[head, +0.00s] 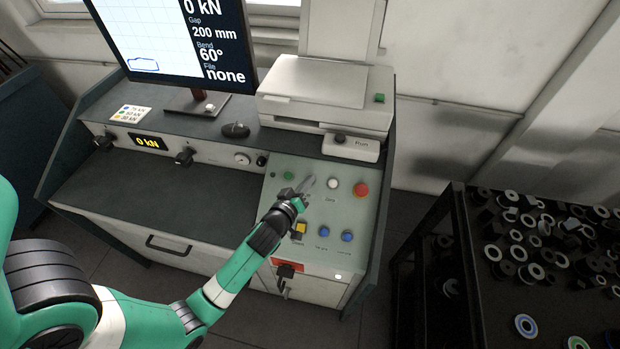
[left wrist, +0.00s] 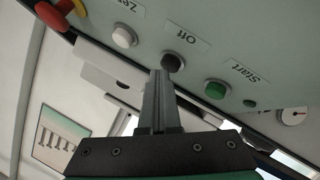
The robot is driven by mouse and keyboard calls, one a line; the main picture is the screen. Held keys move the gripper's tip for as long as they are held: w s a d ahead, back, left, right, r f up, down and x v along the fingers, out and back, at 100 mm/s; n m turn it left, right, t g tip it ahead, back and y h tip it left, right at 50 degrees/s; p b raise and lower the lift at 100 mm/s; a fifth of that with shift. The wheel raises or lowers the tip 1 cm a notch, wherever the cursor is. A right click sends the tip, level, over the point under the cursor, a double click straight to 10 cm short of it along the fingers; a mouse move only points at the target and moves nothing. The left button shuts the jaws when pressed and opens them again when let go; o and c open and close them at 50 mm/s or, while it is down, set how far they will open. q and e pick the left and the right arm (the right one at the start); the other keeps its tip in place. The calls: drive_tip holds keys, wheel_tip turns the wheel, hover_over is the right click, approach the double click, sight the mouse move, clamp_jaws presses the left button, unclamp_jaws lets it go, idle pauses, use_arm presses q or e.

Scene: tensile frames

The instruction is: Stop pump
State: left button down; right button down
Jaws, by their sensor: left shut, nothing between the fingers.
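The black "Off" button (left wrist: 172,62) sits on the pale green control panel (head: 285,240), between the green "Start" button (left wrist: 216,89) and the white "Zero" button (left wrist: 123,36). My left gripper (head: 308,184) is shut and empty over the panel's upper part. In the left wrist view its fingertips (left wrist: 158,75) are right beside the "Off" button; I cannot tell whether they touch it. In the head view the gripper covers the "Off" button, while the green button (head: 289,175) and white button (head: 333,183) show on either side. My right gripper is not in view.
A printer (head: 325,95) and a monitor (head: 175,40) stand behind. A dark rack of rings (head: 540,250) is to the right.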

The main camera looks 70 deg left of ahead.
use_arm(q)
wheel_tip(320, 180, up, 5)
drive_tip(key=s+d+p, duration=0.2)
drive_tip(key=p, duration=0.2)
drive_tip(key=shift+d, duration=0.3)
drive_tip(key=shift+r, duration=0.1)
